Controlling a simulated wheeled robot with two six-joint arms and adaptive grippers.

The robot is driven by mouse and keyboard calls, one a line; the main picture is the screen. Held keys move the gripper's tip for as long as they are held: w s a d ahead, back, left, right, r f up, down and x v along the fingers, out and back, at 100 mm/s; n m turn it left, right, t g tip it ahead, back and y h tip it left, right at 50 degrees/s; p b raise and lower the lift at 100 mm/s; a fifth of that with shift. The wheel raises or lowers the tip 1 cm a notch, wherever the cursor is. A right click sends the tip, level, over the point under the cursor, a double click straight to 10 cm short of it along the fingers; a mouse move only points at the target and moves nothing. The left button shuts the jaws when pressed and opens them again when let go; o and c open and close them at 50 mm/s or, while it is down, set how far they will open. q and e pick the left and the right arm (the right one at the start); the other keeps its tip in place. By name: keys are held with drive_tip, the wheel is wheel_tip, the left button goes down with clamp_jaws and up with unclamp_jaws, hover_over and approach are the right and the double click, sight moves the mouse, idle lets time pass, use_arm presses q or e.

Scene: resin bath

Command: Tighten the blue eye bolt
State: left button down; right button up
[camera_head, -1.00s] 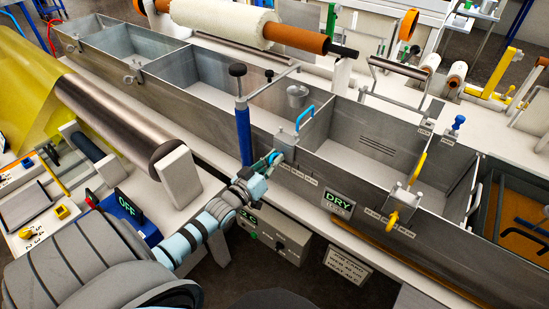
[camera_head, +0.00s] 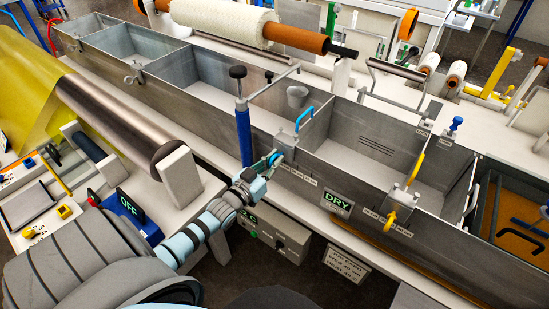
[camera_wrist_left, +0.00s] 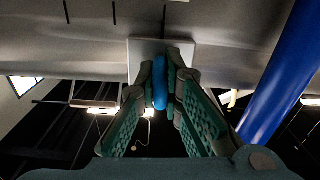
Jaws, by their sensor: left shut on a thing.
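The blue eye bolt (camera_wrist_left: 160,82) is in the middle of the left wrist view, in front of a pale plate on the metal tank wall. Its ring looks edge-on there. My left gripper (camera_wrist_left: 161,90) is shut on it, one green padded finger on each side. In the head view the left gripper (camera_head: 270,162) is at the tank's front wall, and a bit of the blue eye bolt (camera_head: 276,158) shows at its fingertips. The bolt's shank is hidden. My right gripper is not in view.
A blue post (camera_head: 243,137) stands just left of the gripper, close to it. A blue handle (camera_head: 305,117) sits on the divider above. A yellow eye bolt (camera_head: 390,220) is farther right on the tank wall (camera_head: 340,180). A steel roller (camera_head: 120,120) lies to the left.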

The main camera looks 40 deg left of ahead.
use_arm(q)
drive_tip(key=c, duration=1.7)
unclamp_jaws()
drive_tip(key=shift+a, duration=0.1)
drive_tip(key=shift+s+f, duration=0.1)
drive_tip(key=shift+s, duration=0.25)
drive_tip(key=s, duration=1.1)
drive_tip(key=shift+s, duration=0.2)
